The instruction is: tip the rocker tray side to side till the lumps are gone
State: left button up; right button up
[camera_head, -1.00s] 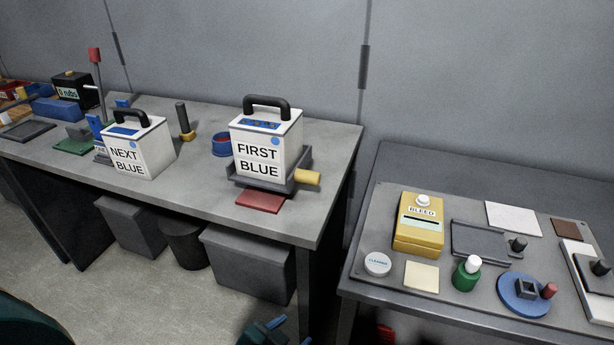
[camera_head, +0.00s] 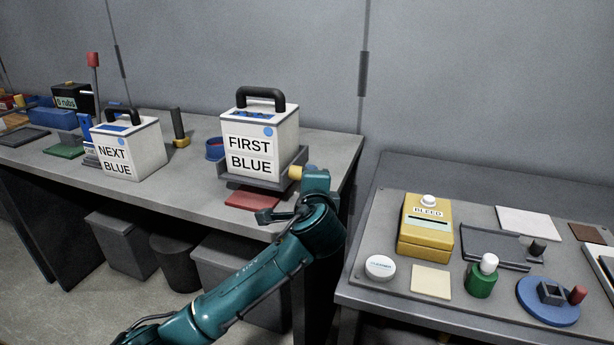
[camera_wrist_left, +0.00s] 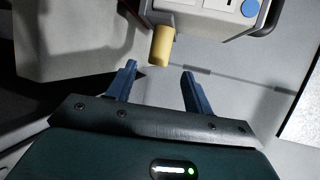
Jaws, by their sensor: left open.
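The rocker tray (camera_head: 240,178) is a grey cradle on the left table with a yellow handle (camera_head: 296,172) on its right side. A white box labelled FIRST BLUE (camera_head: 250,152), with a black top handle, sits in it. My left gripper (camera_head: 288,200) is at the table's front edge, close to the yellow handle. In the left wrist view the gripper (camera_wrist_left: 159,72) is open and empty, and the yellow handle (camera_wrist_left: 161,45) lies just beyond its fingertips, roughly centred between them. My right gripper is not in view.
A second white box labelled NEXT BLUE (camera_head: 128,150) stands to the left. A red pad (camera_head: 250,200) lies in front of the tray, and a blue cup (camera_head: 214,149) behind it. The right table carries a yellow BLEED box (camera_head: 425,230) and small items.

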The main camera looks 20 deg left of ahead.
pick_arm(q)
jog(key=x, duration=1)
jog(key=shift+w+a+f, duration=0.1)
jog(key=shift+w+a, duration=0.1)
jog(key=shift+w, duration=0.15)
jog(key=shift+c, duration=0.2)
grip_shut()
jog(key=shift+f, duration=0.1)
